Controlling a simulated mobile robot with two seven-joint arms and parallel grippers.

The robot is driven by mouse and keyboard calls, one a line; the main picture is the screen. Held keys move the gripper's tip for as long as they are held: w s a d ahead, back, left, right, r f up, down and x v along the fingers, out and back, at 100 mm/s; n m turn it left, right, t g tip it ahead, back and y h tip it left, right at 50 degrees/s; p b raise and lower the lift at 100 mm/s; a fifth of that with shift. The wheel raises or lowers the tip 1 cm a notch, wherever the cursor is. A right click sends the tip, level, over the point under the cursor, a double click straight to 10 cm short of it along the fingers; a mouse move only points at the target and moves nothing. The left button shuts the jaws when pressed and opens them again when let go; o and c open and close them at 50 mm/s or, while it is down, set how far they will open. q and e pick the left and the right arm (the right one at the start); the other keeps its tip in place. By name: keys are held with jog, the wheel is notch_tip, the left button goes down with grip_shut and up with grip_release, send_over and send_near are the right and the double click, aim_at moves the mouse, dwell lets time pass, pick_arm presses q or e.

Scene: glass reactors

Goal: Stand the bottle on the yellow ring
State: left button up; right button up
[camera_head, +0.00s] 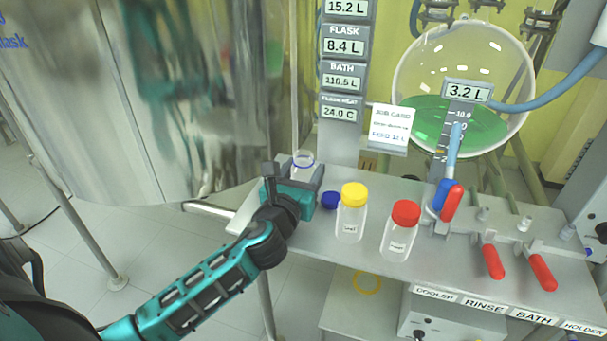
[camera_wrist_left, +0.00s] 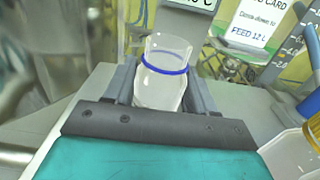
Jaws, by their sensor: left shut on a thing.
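My left gripper (camera_head: 294,176) is shut on a clear, uncapped bottle (camera_head: 303,160) with a blue band near its neck. In the left wrist view the bottle (camera_wrist_left: 160,88) stands between the two fingers of the gripper (camera_wrist_left: 163,92), its open mouth up. The gripper is at the left end of the grey bench; I cannot tell whether the bottle's base touches it. The yellow ring (camera_head: 367,283) lies flat on a lower light-grey surface, below the bench's front edge, and looks empty. My right gripper is not in view.
On the bench (camera_head: 450,262) stand a yellow-capped bottle (camera_head: 350,222) and a red-capped bottle (camera_head: 399,236), with a loose blue cap (camera_head: 331,200) beside the gripper. Red-handled valves (camera_head: 493,261) line the right. A large steel vessel (camera_head: 150,90) rises at the left. A grey box (camera_head: 440,316) stands right of the ring.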

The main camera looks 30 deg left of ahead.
pick_arm(q)
jog(key=shift+f, duration=0.15)
jog(key=o, duration=1.2)
